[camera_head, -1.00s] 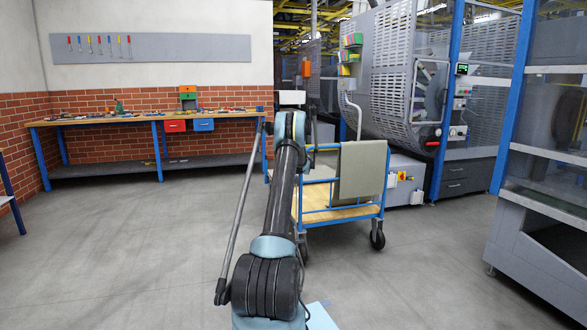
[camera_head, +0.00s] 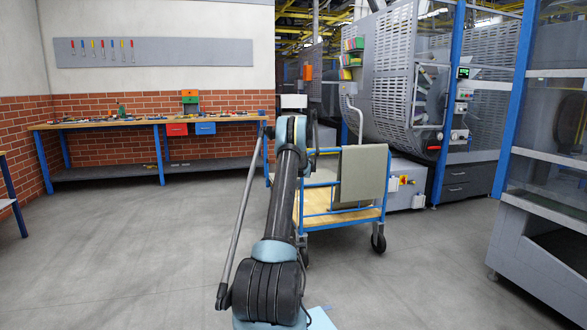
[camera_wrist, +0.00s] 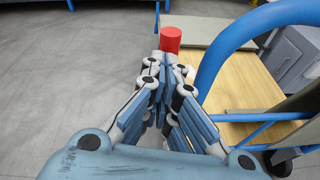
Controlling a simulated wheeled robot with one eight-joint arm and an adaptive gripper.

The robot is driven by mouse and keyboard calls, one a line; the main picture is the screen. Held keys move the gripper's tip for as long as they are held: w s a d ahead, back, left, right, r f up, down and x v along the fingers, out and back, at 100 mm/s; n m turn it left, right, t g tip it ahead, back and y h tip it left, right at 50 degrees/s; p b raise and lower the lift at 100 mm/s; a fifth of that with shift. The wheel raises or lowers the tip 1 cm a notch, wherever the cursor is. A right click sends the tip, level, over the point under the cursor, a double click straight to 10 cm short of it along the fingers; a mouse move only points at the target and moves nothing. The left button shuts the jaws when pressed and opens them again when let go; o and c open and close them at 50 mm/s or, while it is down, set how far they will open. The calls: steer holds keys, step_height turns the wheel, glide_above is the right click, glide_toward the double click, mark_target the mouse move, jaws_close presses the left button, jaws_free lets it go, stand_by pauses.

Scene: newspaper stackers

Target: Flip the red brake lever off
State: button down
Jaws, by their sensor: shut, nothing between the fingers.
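A red cylindrical piece (camera_wrist: 171,39), which looks like the brake lever's end, shows in the wrist view just beyond my fingertips. I cannot tell whether the fingers touch it. My gripper (camera_wrist: 168,66) is shut and empty, its fingertips pointing at the red piece. The blue-framed cart (camera_head: 345,216) stands ahead of my arm in the head view, with a grey panel on its side. The cart's thick blue handle tube (camera_wrist: 222,62) curves close on the right in the wrist view. In the head view, my arm hides the lever and the gripper.
A workbench (camera_head: 110,124) with tools stands along the brick wall at the left. A large grey machine (camera_head: 400,80) stands behind the cart, and a glass-sided machine cabinet (camera_head: 545,220) is at the right.

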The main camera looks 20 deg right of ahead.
steer(key=s+a+r, duration=0.1)
steer(key=s+r, duration=0.4)
steer(key=r, duration=0.4)
steer(key=shift+a+r, duration=0.35)
steer(key=shift+a, duration=0.05)
